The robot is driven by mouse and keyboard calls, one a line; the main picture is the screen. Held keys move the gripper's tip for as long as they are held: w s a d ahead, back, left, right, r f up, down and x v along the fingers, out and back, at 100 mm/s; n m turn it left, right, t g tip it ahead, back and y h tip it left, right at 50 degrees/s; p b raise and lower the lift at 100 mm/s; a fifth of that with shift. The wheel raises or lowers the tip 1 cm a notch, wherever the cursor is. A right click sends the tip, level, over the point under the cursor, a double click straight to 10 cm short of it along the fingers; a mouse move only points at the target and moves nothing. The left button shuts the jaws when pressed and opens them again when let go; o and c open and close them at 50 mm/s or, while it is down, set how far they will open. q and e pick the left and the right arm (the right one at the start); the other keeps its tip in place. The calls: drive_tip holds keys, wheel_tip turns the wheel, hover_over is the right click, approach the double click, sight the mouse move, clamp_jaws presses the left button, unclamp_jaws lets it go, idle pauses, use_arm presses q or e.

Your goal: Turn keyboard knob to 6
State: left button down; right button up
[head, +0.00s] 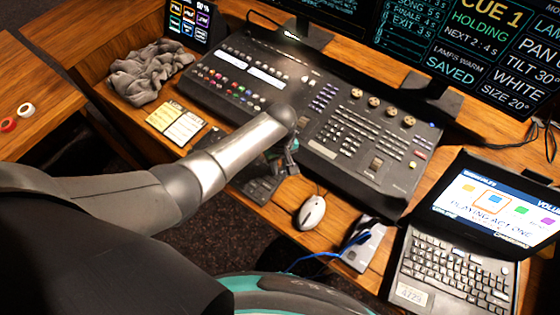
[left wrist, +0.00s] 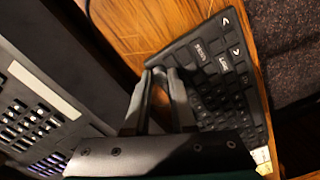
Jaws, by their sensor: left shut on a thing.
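The small dark keyboard (head: 260,190) lies on the wooden desk's front strip, partly covered by my left arm in the head view. It shows larger in the left wrist view (left wrist: 228,85), with dark keys and white legends. My left gripper (left wrist: 165,76) is at the keyboard's corner, its two fingers close together and shut on the keyboard knob. The fingers hide the knob, so its setting cannot be read. In the head view the left gripper (head: 280,163) is at the keyboard's far right end, largely behind my forearm. My right gripper is not in view.
The mixing desk (head: 390,175) stands just behind the keyboard. A grey cloth (head: 147,72) and note cards (head: 175,122) lie left.

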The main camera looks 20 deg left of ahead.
use_arm(q)
drive_tip(key=m+p, duration=0.1)
drive_tip(key=m, duration=0.2)
drive_tip(key=shift+m, duration=0.4)
drive_tip(key=m+p, duration=0.1)
drive_tip(key=m, duration=0.2)
drive_tip(key=shift+m, duration=0.3)
drive_tip(key=m, duration=0.3)
drive_tip(key=shift+m+p, duration=0.4)
drive_tip(key=m, duration=0.3)
drive_tip(key=shift+m, duration=0.3)
drive_tip(key=m, duration=0.4)
drive_tip(key=shift+m, duration=0.3)
drive_tip(key=m, duration=0.3)
drive_tip(key=shift+m, duration=0.3)
drive_tip(key=m, duration=0.3)
drive_tip(key=shift+m, duration=2.1)
drive_tip(key=shift+b, duration=0.3)
